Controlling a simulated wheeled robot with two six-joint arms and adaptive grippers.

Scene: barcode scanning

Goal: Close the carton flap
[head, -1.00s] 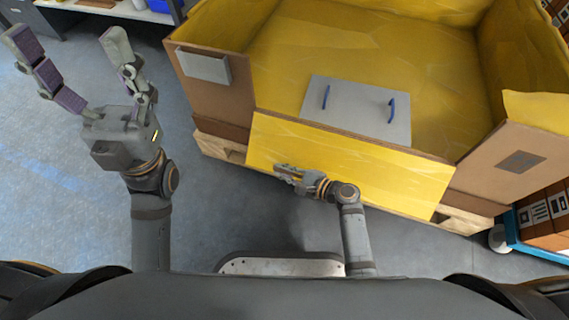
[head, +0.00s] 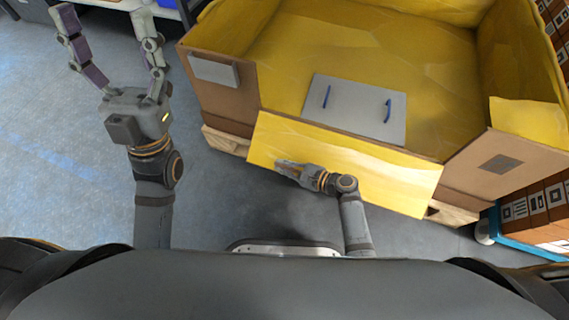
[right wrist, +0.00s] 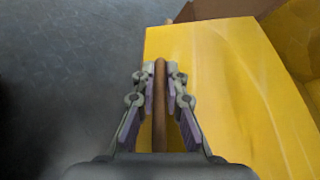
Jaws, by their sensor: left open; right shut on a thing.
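The large carton has a yellow-lined inside and brown outer walls (head: 222,92). Its front flap (head: 385,178) hangs folded outward and down, with its yellow face up. My right gripper (head: 282,166) is at the flap's left part in the head view. In the right wrist view, my right gripper (right wrist: 160,92) has its fingers on both sides of the flap's brown edge (right wrist: 160,70) and is shut on it; the yellow face (right wrist: 230,80) spreads to the right. My left gripper (head: 108,50) is open and empty, raised to the left of the carton.
A grey panel with two blue handles (head: 345,112) lies inside the carton near the front. The carton stands on a wooden pallet (head: 228,142). A blue cart (head: 535,242) with boxes is at the right. Bare floor (head: 60,170) lies at the left.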

